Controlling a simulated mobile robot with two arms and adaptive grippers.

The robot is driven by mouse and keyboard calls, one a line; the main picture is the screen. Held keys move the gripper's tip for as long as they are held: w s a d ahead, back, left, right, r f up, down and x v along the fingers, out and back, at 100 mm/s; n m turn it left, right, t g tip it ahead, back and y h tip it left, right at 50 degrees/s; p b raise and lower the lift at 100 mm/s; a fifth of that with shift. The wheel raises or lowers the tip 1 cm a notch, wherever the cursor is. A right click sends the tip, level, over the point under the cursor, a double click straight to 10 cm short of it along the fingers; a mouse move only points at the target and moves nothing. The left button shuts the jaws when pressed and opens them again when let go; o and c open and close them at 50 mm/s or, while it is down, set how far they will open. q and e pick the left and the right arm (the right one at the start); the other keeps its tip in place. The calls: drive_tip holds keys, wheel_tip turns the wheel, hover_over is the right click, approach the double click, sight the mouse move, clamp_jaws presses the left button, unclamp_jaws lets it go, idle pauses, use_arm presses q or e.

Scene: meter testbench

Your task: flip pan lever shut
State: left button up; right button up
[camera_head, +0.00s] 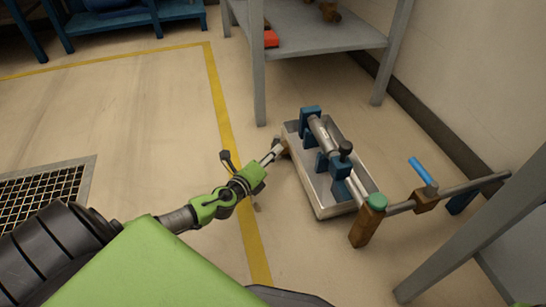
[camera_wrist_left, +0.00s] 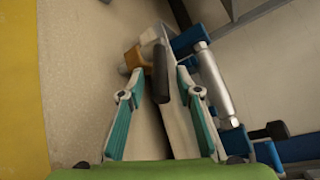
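The pan (camera_head: 328,211) is a long grey metal tray on the floor, right of centre in the head view. A small drain valve with a brown body (camera_wrist_left: 133,58) and a dark lever (camera_wrist_left: 161,75) sits on its side. The lever points toward the left wrist camera. My left gripper (camera_head: 252,168) is beside the pan's left side; in the left wrist view its green fingers (camera_wrist_left: 158,88) are spread, with the lever between their tips. I cannot tell whether either finger touches it. My right gripper is not in view.
A pipe assembly (camera_head: 320,137) on blue supports stands in the pan. Grey shelving (camera_head: 300,37) stands behind.

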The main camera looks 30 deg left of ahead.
use_arm(q)
drive_tip(key=shift+w+f, duration=0.1)
drive_tip(key=shift+w, duration=0.45)
clamp_jaws()
drive_tip(key=shift+w+d+r+n+y+p, duration=0.25)
drive_tip(key=shift+d+n+y+p, duration=0.15)
drive_tip(key=shift+n+y+p, duration=0.45)
drive_tip(key=n+y+p, duration=0.1)
drive_tip(key=d+n+g+y, duration=0.1)
drive_tip(key=y, duration=0.1)
drive_tip(key=shift+w+f+p, duration=0.2)
drive_tip(key=shift+w+p, duration=0.15)
drive_tip(key=shift+w+d+n+g+y, duration=0.2)
drive_tip(key=shift+n+g+y, duration=0.15)
drive_tip(key=shift+n+y, duration=0.25)
drive_tip(key=shift+w+d+n+g+y, duration=0.2)
drive_tip(key=shift+n+g+y, duration=0.15)
drive_tip(key=shift+y, duration=0.3)
